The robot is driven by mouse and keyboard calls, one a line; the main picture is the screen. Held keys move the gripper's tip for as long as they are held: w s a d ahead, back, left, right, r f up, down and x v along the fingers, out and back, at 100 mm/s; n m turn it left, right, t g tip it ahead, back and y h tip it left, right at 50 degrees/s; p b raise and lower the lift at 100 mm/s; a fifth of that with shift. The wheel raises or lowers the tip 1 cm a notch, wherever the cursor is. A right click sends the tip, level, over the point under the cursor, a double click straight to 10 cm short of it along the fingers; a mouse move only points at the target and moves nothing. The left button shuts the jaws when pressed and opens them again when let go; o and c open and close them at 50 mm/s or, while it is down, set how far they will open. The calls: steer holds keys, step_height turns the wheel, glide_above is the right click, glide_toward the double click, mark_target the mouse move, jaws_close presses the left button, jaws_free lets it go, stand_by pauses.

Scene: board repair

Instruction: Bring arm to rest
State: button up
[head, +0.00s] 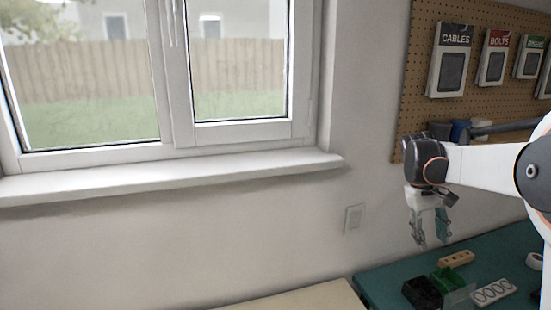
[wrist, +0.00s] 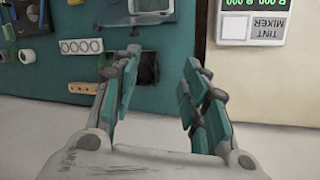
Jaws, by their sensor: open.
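My gripper (head: 431,240) hangs fingers down from my arm at the right of the head view, above the back left part of the teal workbench. Its two fingers are apart with nothing between them. In the wrist view the open fingers (wrist: 160,66) reach over the teal bench top (wrist: 35,115) and its edge. A dark bin (wrist: 147,70) shows partly behind the left finger.
The teal bench (head: 385,275) holds a black bin (head: 422,293), a green bin (head: 449,280), a wooden strip (head: 457,258) and a pale strip with round holes (head: 493,291). A pegboard (head: 415,60) with hanging packs is behind. A windowsill (head: 180,175) juts out left.

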steer(key=s+a+r+t+y, duration=0.15)
steer(key=s+a+t, duration=0.25)
steer(key=s+a, duration=0.45)
steer(key=s+a+r+t, duration=0.3)
steer(key=s+a, duration=0.5)
steer(key=s, duration=0.2)
steer(key=s+a+f+t+y, duration=0.1)
steer(key=s+a+f, duration=0.3)
steer(key=s+f, duration=0.1)
steer(key=shift+s+a+f+t+y, duration=0.35)
steer(key=shift+s+a+t, duration=0.05)
steer(key=shift+s, duration=0.1)
